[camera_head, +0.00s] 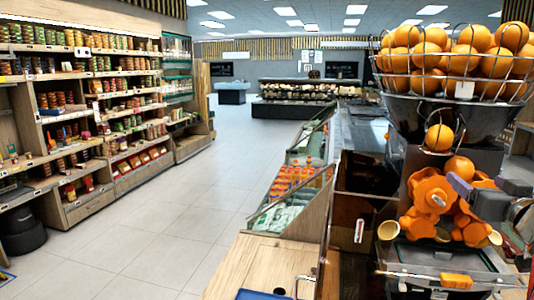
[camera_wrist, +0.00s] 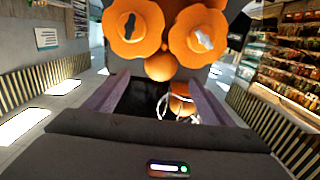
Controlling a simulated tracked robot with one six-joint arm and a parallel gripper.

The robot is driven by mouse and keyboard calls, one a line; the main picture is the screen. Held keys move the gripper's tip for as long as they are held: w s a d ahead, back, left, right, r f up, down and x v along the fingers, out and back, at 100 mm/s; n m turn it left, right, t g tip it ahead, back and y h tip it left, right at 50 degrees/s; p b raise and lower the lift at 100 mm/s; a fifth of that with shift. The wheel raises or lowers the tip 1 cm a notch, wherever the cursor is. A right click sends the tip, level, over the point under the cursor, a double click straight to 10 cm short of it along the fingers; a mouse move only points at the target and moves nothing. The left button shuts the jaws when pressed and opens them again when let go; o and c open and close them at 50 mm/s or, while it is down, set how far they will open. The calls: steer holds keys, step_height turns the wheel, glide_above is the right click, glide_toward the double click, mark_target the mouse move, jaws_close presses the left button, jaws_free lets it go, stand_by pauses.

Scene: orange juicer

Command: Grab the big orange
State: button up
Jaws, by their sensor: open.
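Several oranges (camera_head: 465,60) fill the wire basket on top of the juicer at the right of the head view. Below it, one orange (camera_head: 439,137) sits by a wire guide, and another orange (camera_head: 459,168) lies just above the orange toothed juicer parts (camera_head: 432,195). I cannot tell which is the big one. My gripper (camera_head: 468,184) is in front of the juicer. In the wrist view, which looks upside down, its two fingers (camera_wrist: 160,82) stand apart with nothing held. One orange (camera_wrist: 160,67) shows just beyond the tips, and another (camera_wrist: 181,100) shows farther back between them.
The juicer's wire basket (camera_head: 388,62) and dark bowl (camera_head: 405,112) are above my gripper. A wooden counter (camera_head: 250,265) and a display of bottles (camera_head: 290,180) stand left of the juicer. Stocked shelves (camera_head: 115,100) line the left wall. The tiled floor (camera_head: 170,215) between is clear.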

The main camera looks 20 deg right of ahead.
mark_target(465, 172)
steer(key=shift+x, duration=1.15)
steer(key=shift+x, duration=2.65)
steer(key=shift+a+r, duration=0.1)
steer(key=shift+c, duration=0.4)
steer(key=c, duration=1.1)
